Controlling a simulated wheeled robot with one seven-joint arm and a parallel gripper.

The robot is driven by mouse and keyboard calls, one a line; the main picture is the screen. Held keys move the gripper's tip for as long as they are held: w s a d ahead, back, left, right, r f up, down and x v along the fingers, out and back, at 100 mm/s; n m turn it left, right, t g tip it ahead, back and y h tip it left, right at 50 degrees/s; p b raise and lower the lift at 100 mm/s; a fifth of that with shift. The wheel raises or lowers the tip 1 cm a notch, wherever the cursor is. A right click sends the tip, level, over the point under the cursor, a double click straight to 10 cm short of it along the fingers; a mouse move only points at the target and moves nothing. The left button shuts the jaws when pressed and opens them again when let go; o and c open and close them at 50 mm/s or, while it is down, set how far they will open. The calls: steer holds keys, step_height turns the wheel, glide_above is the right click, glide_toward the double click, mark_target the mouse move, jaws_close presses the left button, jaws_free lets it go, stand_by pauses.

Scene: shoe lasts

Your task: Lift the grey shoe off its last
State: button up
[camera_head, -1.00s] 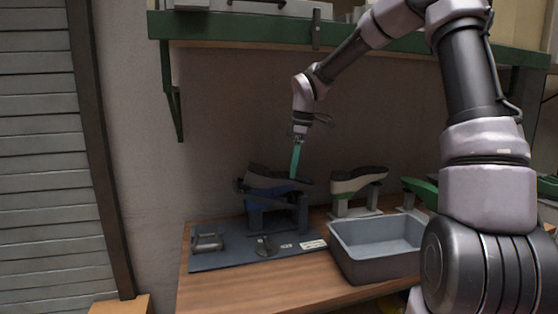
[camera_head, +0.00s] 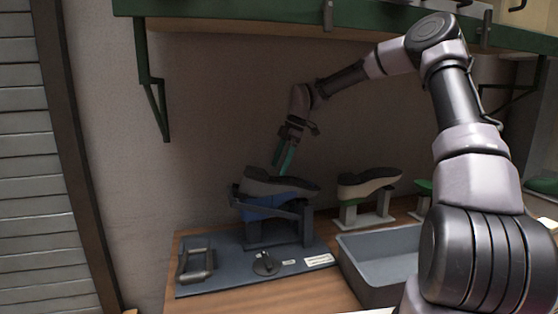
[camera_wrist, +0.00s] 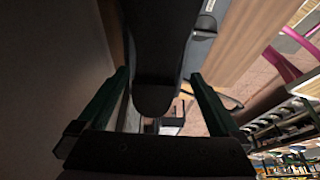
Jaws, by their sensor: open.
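The grey shoe (camera_head: 280,189) sits sole-up on a blue last (camera_head: 268,205), which a dark stand (camera_head: 279,234) holds above a blue-grey mat. My gripper (camera_head: 282,172) is open, with teal fingers pointing down at the shoe's sole from just above, left of its middle. In the wrist view, the dark end of the shoe (camera_wrist: 155,85) shows between the two spread fingers of my gripper (camera_wrist: 159,74), with gaps at both sides. I cannot tell whether either finger touches it.
A pale shoe (camera_head: 366,186) on its own stand is to the right. A grey bin (camera_head: 378,262) stands in front of it. A metal frame (camera_head: 197,262) and a dark round part (camera_head: 266,263) lie on the mat (camera_head: 225,279). A green shelf (camera_head: 230,14) hangs above.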

mark_target(268, 190)
steer(key=shift+w, duration=0.25)
steer(key=shift+a+f, duration=0.1)
steer(key=shift+f, duration=0.15)
steer(key=x, duration=1)
steer(key=shift+w+f, duration=0.1)
steer(key=shift+f, duration=0.05)
steer(key=c, duration=1.5)
